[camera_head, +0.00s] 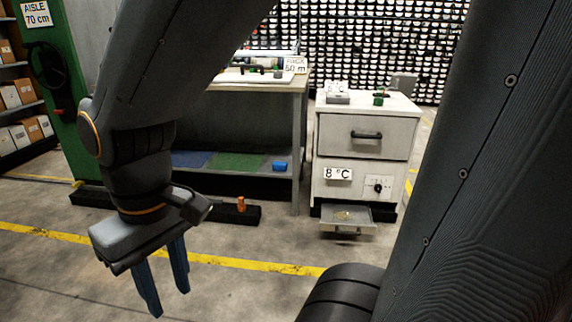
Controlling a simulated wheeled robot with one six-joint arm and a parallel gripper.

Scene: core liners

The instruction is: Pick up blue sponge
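A small blue block that looks like the blue sponge (280,166) lies on the lower shelf of the workbench, near its right leg. My gripper (170,301) points down at the lower left, over the floor, in front of the bench. Its two blue fingers are apart with nothing between them. The gripper is well away from the blue block, nearer to the camera and to the left.
The workbench (299,135) has blue and green mats on its lower shelf. A dark floor beam (225,211) carries an orange object (241,204). The floor in front is clear.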

